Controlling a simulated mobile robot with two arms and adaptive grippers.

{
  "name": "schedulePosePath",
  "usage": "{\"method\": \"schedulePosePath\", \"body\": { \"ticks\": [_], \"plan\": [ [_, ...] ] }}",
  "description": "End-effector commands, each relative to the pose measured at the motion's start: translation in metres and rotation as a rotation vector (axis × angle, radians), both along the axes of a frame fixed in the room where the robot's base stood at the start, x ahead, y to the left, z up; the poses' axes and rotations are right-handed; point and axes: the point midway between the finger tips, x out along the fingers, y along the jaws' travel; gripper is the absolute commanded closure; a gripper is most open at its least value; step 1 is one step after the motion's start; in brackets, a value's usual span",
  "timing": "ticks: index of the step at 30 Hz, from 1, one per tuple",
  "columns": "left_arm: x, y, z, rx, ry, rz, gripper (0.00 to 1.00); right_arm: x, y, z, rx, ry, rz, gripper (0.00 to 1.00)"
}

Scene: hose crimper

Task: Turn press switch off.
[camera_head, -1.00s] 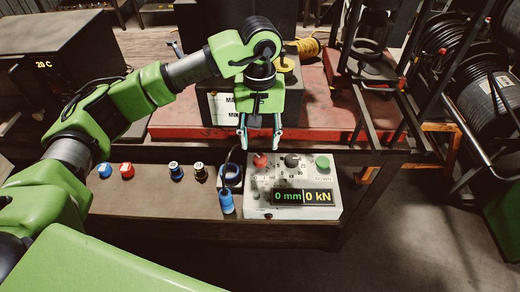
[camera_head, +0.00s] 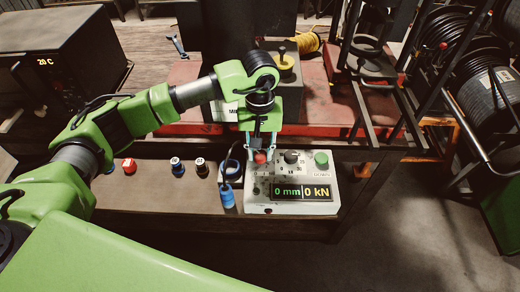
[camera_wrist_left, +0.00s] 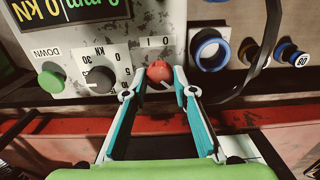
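A grey control box (camera_head: 257,203) stands on the bench with a lit display (camera_head: 301,192) reading 0 mm and 0 kN. Its red switch knob (camera_head: 260,157) is at the left of the top row; it also shows in the left wrist view (camera_wrist_left: 159,72), near 0 and 1 marks. My left gripper (camera_head: 261,150) points down over the knob. In the left wrist view its fingers stand apart, one on each side of the knob; I cannot tell whether they touch it. My right gripper is not in view.
Beside the red knob are a black dial (camera_head: 291,157) and a green DOWN button (camera_head: 321,158). Small fittings (camera_head: 178,167) and a red piece (camera_head: 129,166) stand farther left. The bench front is clear.

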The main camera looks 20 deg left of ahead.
Motion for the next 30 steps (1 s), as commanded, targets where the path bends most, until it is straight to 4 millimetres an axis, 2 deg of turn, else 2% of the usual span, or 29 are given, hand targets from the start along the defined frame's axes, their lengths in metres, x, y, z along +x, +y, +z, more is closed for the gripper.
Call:
{"method": "schedulePosePath", "body": {
  "ticks": [8,14,30],
  "plan": [
    [0.000,0.000,-0.001,-0.001,0.000,0.028,0.96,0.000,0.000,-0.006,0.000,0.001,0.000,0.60],
    [0.000,0.000,-0.004,0.000,-0.001,0.124,0.96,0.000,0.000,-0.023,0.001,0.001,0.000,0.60],
    [0.001,0.000,-0.004,-0.001,-0.003,0.610,0.96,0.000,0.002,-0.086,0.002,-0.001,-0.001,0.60]
  ]
}}
